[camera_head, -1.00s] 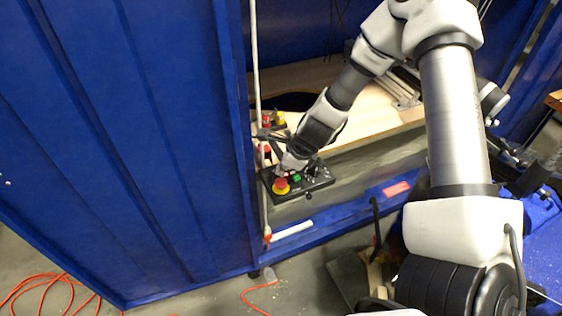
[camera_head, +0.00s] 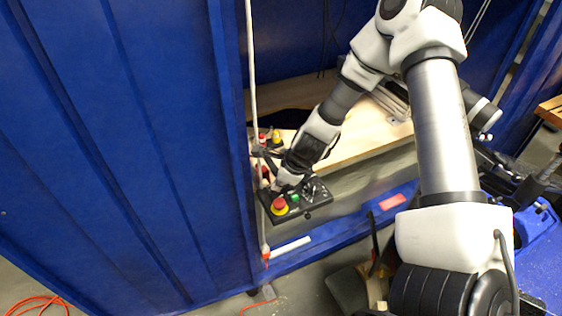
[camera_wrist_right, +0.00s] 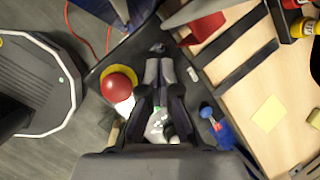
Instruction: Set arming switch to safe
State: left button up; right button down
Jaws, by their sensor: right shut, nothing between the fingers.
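A black control box (camera_head: 318,203) is at the opening of the blue tank wall. It bears a red button on a yellow ring (camera_head: 279,206), a green button (camera_head: 295,198) and a dark knob. My right gripper (camera_head: 277,186) is at the box's far left part, behind the red button. In the right wrist view the fingers (camera_wrist_right: 159,66) are shut with nothing between them, beside the red button (camera_wrist_right: 117,85). A small dark part (camera_wrist_right: 158,47) is just beyond the fingertips; I cannot tell whether it is the arming switch or its setting. My left gripper is not in view.
A white vertical pipe (camera_head: 252,90) stands left of the box. A wooden board (camera_head: 365,140) lies behind it, with more red and yellow buttons near its left end. A blue wall panel (camera_head: 120,130) fills the left. An orange cable (camera_head: 38,302) lies on the floor.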

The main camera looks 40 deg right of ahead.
jog(key=shift+r, duration=0.15)
jog(key=shift+r+p, duration=0.75)
jog(key=shift+p, duration=0.05)
jog(key=shift+f, duration=0.1)
notch_tip(320, 180, up, 10)
jog(key=w+d+p, duration=0.1)
jog(key=d+p, duration=0.1)
jog(key=p, duration=0.7)
jog(key=shift+w+d+f+p, duration=0.2)
jog(key=shift+p, duration=0.1)
